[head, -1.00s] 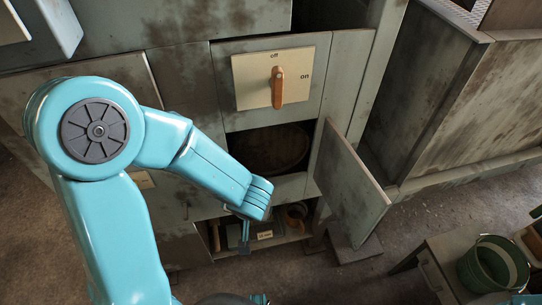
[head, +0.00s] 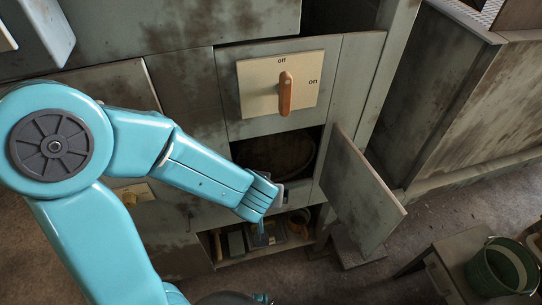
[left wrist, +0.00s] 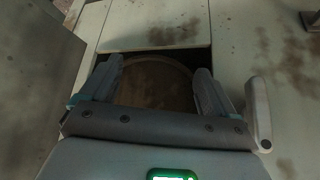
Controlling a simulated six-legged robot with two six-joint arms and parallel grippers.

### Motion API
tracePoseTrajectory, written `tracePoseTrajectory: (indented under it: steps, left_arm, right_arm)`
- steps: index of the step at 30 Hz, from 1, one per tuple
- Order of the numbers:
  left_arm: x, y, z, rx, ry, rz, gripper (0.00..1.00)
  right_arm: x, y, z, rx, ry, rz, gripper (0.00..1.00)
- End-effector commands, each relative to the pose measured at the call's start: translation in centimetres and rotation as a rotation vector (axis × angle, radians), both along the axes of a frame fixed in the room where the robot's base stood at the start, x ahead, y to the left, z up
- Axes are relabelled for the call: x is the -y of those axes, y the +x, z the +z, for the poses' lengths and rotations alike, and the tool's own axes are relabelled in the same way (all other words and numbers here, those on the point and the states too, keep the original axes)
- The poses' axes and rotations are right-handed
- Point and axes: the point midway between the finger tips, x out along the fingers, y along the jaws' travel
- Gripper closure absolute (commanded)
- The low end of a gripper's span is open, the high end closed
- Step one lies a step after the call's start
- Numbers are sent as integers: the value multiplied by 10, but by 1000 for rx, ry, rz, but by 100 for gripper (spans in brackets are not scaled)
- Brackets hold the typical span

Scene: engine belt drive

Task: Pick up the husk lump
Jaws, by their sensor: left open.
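I cannot make out the husk lump in either view. A round brown disc (head: 278,155) sits in the dark opening below the switch panel. It also shows between my fingers in the left wrist view (left wrist: 157,84). My left gripper (left wrist: 157,78) is open, with its two fingers spread and nothing seen between them but the disc behind. In the head view my left arm reaches to just below and in front of that opening, and its wrist hides most of the gripper. My right gripper is not in view.
A cream panel with an orange switch handle (head: 285,93) is above the opening. A cabinet door (head: 361,188) stands open to the right. A lower shelf (head: 262,252) holds several small items. A green bucket (head: 497,266) stands on a low bench (head: 448,268) at right.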

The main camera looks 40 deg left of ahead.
Motion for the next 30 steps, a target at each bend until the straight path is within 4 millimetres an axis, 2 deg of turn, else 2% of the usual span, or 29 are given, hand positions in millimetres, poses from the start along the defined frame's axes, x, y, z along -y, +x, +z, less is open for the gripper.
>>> tracePoseTrajectory:
  steps: [1, 9, 11, 15, 24, 27, 30]
  left_arm:
    - [-3, 3, 9, -10, 3, 1, 11]
    - [-14, 21, 7, -10, -2, -1, 11]
    - [-21, 37, 0, -1, -2, 3, 11]
    - [-35, 63, 0, 0, -1, 2, 11]
    - [-48, 89, -3, -2, -2, -1, 11]
    - [-52, 97, -24, -4, -2, -2, 11]
    - [-56, 105, -36, -3, -2, -1, 11]
  right_arm:
    - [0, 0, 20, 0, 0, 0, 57]
    - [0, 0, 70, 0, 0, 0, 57]
    - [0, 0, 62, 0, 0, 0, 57]
    - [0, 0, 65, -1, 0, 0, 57]
    - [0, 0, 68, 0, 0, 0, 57]
    - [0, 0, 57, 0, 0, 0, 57]
    - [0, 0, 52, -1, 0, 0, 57]
